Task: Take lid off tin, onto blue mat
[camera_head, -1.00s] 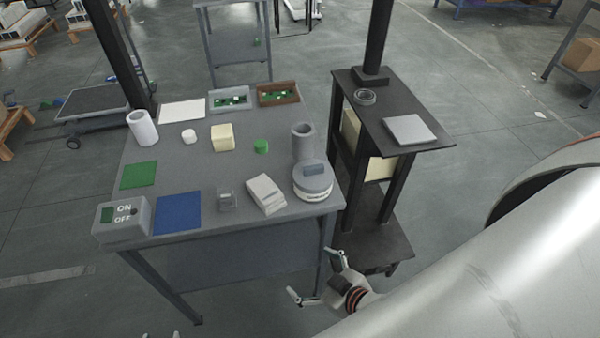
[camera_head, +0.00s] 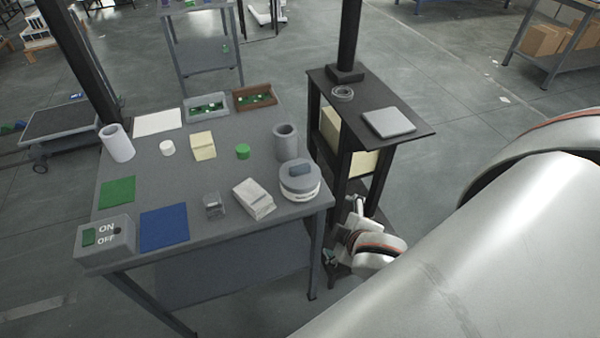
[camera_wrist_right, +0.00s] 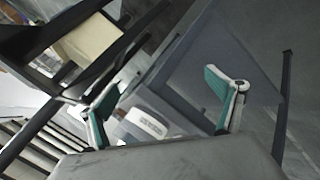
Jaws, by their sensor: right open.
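A round white tin (camera_head: 304,192) stands at the near right corner of the grey table in the head view. Its grey lid (camera_head: 287,181), with a blue-grey block handle, sits on top. The blue mat (camera_head: 164,229) lies flat and bare near the table's front left. My right gripper (camera_head: 343,231) is beside and below the table's right edge, apart from the tin. In the right wrist view my right gripper (camera_wrist_right: 166,98) is open, its teal-padded fingers wide apart with nothing between them. My left gripper is out of view.
An ON/OFF switch box (camera_head: 105,239) is left of the mat. A clear small block (camera_head: 213,206) and a stacked pale block (camera_head: 254,198) lie between mat and tin. A grey cylinder (camera_head: 286,141) stands behind the tin. A dark shelf stand (camera_head: 420,131) is close on the right.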

